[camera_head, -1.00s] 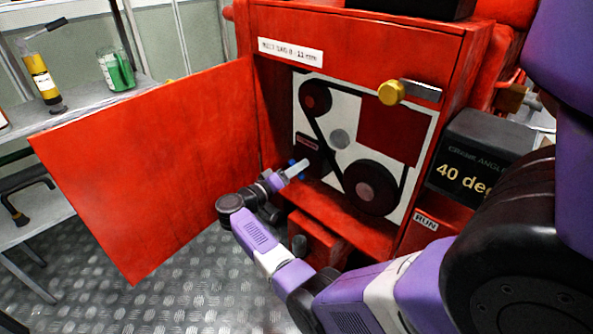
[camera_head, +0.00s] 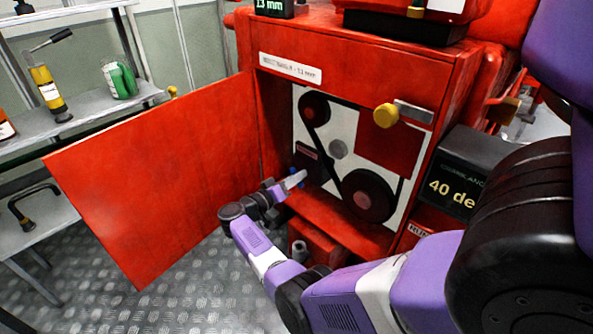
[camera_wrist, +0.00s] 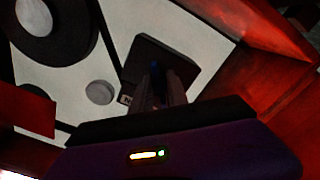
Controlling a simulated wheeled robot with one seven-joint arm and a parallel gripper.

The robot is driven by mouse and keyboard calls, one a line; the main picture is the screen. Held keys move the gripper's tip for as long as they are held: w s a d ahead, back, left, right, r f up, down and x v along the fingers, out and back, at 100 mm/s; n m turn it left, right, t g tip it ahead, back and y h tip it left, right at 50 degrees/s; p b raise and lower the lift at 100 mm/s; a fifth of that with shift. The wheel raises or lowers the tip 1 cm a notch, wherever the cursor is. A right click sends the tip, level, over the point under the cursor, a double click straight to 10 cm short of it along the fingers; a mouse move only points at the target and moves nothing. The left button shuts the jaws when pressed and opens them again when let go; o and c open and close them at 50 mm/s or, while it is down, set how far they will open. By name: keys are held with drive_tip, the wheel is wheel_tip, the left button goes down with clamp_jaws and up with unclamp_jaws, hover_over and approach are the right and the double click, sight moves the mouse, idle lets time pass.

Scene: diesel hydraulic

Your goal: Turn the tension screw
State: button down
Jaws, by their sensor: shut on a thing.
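The tension screw shows as a small blue piece in the wrist view (camera_wrist: 156,74), in front of a dark square block on the white belt panel. My gripper (camera_wrist: 160,84) is shut on it, and the fingers hide most of it. In the head view my gripper (camera_head: 294,181) reaches into the open red cabinet, at the lower left of the belt panel (camera_head: 352,141). A bit of blue shows beside its fingertips there. The screw's turn angle cannot be told.
The open red door (camera_head: 155,178) stands left of my arm. Black pulleys and a belt (camera_head: 369,195) lie right of my gripper. A yellow knob (camera_head: 386,116) sits on the cabinet's upper right. A dark display box (camera_head: 462,175) stands at right, and shelves (camera_head: 90,123) at left.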

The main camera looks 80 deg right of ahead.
drive_tip(key=m+p, duration=0.1)
drive_tip(key=m, duration=0.2)
drive_tip(key=shift+m, duration=0.3)
drive_tip(key=m, duration=0.6)
drive_tip(key=shift+f+b, duration=0.1)
drive_tip(key=shift+b, duration=0.25)
drive_tip(key=m+b, duration=0.1)
drive_tip(key=m, duration=0.4)
drive_tip(key=shift+m, duration=0.4)
drive_tip(key=m+b, duration=0.2)
drive_tip(key=m, duration=0.2)
drive_tip(key=shift+m, duration=0.3)
drive_tip(key=m+b, duration=0.3)
drive_tip(key=m, duration=0.2)
drive_tip(key=shift+f+m, duration=0.15)
drive_tip(key=shift+m, duration=0.15)
drive_tip(key=m+b, duration=0.3)
drive_tip(key=m, duration=0.1)
drive_tip(key=shift+b, duration=0.4)
drive_tip(key=m+b, duration=0.5)
drive_tip(key=m, duration=0.1)
drive_tip(key=shift+f, duration=0.15)
drive_tip(key=m+b, duration=0.2)
drive_tip(key=shift+b, duration=0.4)
drive_tip(key=shift+r+m+b, duration=0.2)
drive_tip(key=shift+m+b, duration=0.8)
